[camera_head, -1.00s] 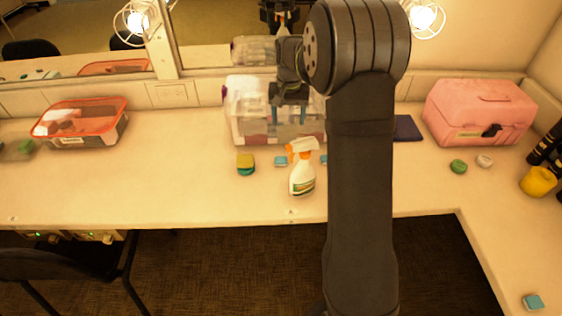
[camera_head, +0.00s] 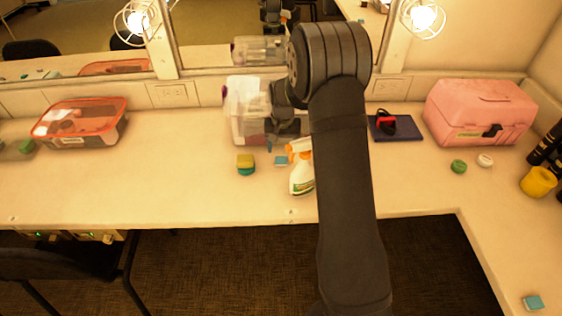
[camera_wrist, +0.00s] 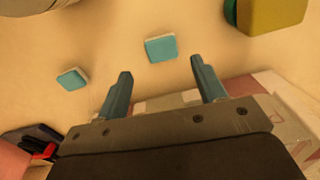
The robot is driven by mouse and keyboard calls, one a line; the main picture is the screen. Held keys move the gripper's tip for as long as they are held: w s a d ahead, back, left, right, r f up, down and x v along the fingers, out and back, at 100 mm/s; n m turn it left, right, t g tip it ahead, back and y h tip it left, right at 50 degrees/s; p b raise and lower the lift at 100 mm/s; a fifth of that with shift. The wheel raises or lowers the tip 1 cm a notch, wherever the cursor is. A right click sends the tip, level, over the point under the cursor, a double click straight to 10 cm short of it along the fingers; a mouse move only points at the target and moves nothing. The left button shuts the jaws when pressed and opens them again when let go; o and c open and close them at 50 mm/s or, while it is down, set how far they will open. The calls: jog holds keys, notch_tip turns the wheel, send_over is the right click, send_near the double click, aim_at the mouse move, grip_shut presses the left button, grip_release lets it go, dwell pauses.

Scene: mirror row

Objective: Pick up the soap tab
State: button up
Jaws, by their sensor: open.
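Two small teal-and-white tabs, which look like soap tabs, lie on the counter in the wrist view. One soap tab (camera_wrist: 161,48) lies just beyond my fingertips, roughly in line with the gap between them. The other tab (camera_wrist: 72,78) lies to the left, outside the fingers. In the head view the nearer tab (camera_head: 281,161) sits between the sponge and the spray bottle; the other is hidden behind my arm. My gripper (camera_wrist: 160,68) is open and empty, with bare counter between its fingers. In the head view my gripper (camera_head: 283,146) is in front of the clear box, partly hidden by my arm.
A yellow-green sponge (camera_head: 246,163) is left of the tab, a spray bottle (camera_head: 301,178) right of it. The clear box (camera_head: 243,112) stands behind. A dark blue pad (camera_head: 408,131) bears a red-black item (camera_head: 386,123). Another teal tab (camera_head: 533,302) lies far right.

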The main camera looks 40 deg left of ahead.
aim_at(281, 158)
jog(key=f, duration=0.4)
jog(key=shift+s+a+f, duration=0.15)
jog(key=shift+s+f, duration=0.05)
jog(key=shift+f, duration=0.15)
jog(key=c, duration=1)
jog(key=shift+c, duration=0.2)
jog(key=shift+r, duration=0.15)
